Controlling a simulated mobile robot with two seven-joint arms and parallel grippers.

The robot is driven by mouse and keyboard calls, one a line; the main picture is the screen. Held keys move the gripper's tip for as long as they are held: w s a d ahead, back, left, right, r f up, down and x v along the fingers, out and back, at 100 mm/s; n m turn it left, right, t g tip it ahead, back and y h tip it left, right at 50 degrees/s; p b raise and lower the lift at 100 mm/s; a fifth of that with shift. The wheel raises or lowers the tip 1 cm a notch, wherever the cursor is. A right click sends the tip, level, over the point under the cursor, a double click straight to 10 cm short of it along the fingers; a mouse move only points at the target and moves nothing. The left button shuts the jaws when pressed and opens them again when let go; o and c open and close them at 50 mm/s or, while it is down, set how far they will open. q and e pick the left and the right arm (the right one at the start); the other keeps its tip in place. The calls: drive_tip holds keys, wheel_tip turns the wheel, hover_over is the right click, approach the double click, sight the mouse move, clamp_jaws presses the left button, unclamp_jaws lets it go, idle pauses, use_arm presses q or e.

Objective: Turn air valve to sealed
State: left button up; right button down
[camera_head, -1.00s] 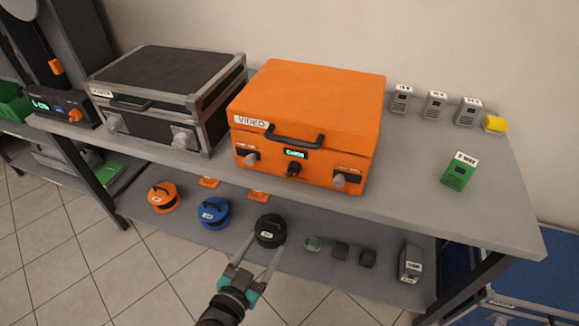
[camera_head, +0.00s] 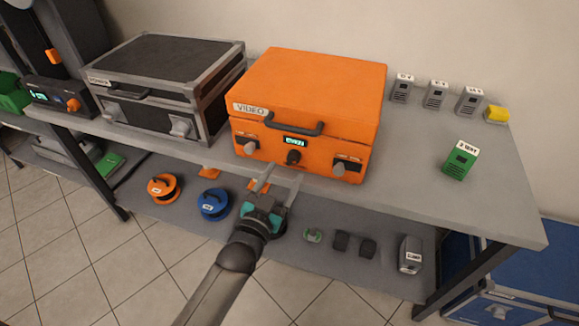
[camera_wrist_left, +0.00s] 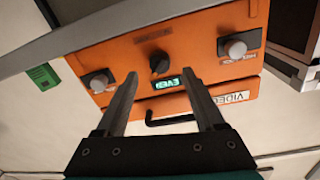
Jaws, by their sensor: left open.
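The orange case (camera_head: 305,105) marked VIDEO stands shut on the table. Its front has a black round knob (camera_head: 293,157) below a small lit green display (camera_head: 295,142), with a grey latch on each side. The knob (camera_wrist_left: 159,64) shows upside down in the left wrist view, its pointer setting too small to read. My left gripper (camera_head: 281,174) is open and empty, in front of and just below the knob, apart from it. In the left wrist view the open fingers (camera_wrist_left: 160,85) point towards the case front, the knob lying between their lines. My right gripper is not in view.
A black case (camera_head: 160,80) stands left of the orange one. Small grey blocks stand at the back right, with a green block (camera_head: 460,161) nearer. Below the table edge a shelf (camera_head: 330,270) holds coloured reels and small blocks. The case handle (camera_head: 293,128) juts out above the display.

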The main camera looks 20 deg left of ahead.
sight(290, 163)
use_arm(q)
drive_tip(key=w, duration=0.3)
drive_tip(key=shift+w+d+b, duration=0.2)
drive_tip(key=shift+b, duration=0.15)
drive_tip(key=shift+w, duration=0.4)
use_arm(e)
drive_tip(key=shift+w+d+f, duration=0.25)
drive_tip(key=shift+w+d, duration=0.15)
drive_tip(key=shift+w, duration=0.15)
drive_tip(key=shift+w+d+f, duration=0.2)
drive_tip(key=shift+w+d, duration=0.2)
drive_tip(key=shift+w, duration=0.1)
use_arm(q)
drive_tip(key=shift+c, duration=0.4)
drive_tip(key=c, duration=0.3)
clamp_jaws()
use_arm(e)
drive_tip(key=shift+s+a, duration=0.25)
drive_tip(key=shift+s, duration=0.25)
